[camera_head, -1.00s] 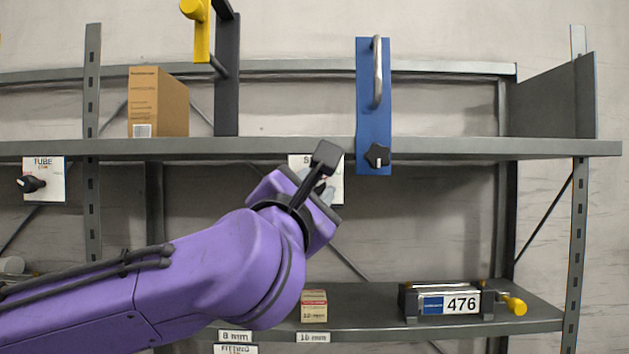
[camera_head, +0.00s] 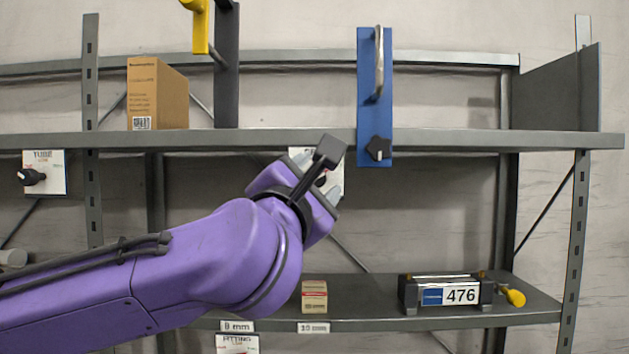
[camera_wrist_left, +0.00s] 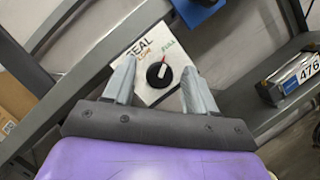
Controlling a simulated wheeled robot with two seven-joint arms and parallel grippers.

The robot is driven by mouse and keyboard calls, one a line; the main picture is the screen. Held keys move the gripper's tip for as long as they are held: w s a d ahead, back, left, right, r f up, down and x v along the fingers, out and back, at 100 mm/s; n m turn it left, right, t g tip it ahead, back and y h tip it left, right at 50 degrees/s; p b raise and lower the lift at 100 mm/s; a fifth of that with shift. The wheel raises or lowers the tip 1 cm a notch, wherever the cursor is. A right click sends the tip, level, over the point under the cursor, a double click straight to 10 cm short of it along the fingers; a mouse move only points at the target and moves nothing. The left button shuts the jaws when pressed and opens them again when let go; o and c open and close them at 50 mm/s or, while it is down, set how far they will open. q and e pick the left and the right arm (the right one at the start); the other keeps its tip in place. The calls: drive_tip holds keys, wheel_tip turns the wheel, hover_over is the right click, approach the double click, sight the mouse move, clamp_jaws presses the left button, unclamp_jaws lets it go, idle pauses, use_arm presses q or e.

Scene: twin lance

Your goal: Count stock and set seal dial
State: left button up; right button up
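The seal dial is a black round knob (camera_wrist_left: 159,74) with a red-tipped pointer on a white plate (camera_wrist_left: 150,48) marked "SEAL". My left gripper (camera_wrist_left: 160,82) is open, with its two pale fingers on either side of the knob in the wrist view; I cannot tell whether they touch it. In the head view my left gripper (camera_head: 322,178) covers most of the plate (camera_head: 300,155) under the upper shelf. One small carton (camera_head: 314,297) stands on the lower shelf behind the "10 mm" label (camera_head: 313,328). My arm hides the space behind the "8 mm" label (camera_head: 237,326). My right gripper is out of view.
A "TUBE" dial (camera_head: 43,172) hangs at left and a "FITTING" plate (camera_head: 237,343) below. A unit reading 476 (camera_head: 446,292) with a yellow knob stands lower right. A blue panel with handle (camera_head: 376,95), a brown box (camera_head: 157,95) and a yellow lever (camera_head: 200,28) are above.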

use_arm(q)
drive_tip(key=b+v, duration=0.5)
drive_tip(key=v, duration=0.5)
drive_tip(key=shift+s+b, duration=0.25)
drive_tip(key=shift+b, duration=0.15)
drive_tip(key=shift+f, duration=0.1)
